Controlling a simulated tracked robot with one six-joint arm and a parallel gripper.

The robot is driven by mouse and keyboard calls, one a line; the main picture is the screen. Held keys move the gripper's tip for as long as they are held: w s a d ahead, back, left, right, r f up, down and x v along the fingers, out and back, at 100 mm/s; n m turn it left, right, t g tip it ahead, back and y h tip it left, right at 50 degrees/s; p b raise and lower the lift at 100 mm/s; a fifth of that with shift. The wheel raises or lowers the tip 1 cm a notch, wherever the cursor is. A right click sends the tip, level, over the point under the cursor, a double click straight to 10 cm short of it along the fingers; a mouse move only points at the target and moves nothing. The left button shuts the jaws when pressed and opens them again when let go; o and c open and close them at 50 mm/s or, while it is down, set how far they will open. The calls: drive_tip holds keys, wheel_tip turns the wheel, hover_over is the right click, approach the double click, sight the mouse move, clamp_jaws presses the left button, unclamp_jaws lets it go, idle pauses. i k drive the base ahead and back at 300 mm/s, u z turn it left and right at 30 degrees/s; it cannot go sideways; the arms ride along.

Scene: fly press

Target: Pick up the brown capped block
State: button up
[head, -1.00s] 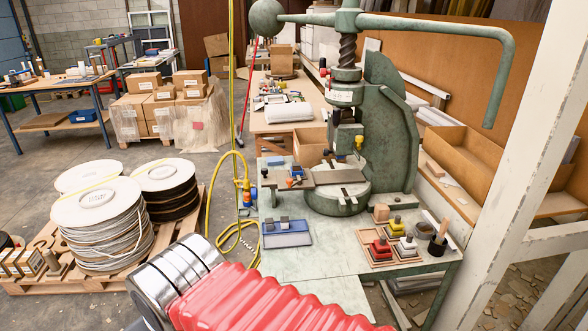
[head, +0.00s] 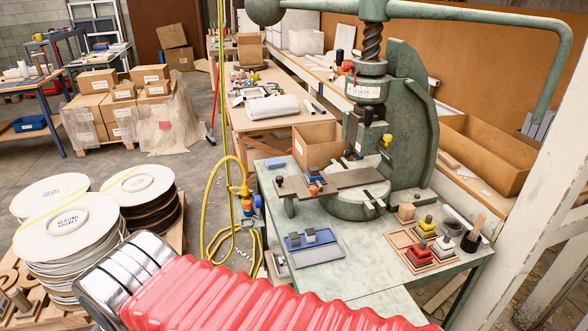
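A light brown block with a small top (head: 405,212) stands at the back left corner of a wooden tray (head: 399,237) on the green press table, right of the press base. My arm's red bellows and silver rings cross the bottom of the head view, well left of and nearer than the tray. My gripper is out of view.
The green fly press (head: 410,120) rises behind the tray, its long handle overhead. A dark cup (head: 471,240) stands right of the blocks. A blue tray (head: 312,246) lies left. A white post (head: 545,170) stands at right. Cable reels (head: 70,230) sit at left.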

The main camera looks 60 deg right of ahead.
sight(314, 170)
drive_tip(key=i, duration=2.4)
drive_tip(key=z, duration=3.5)
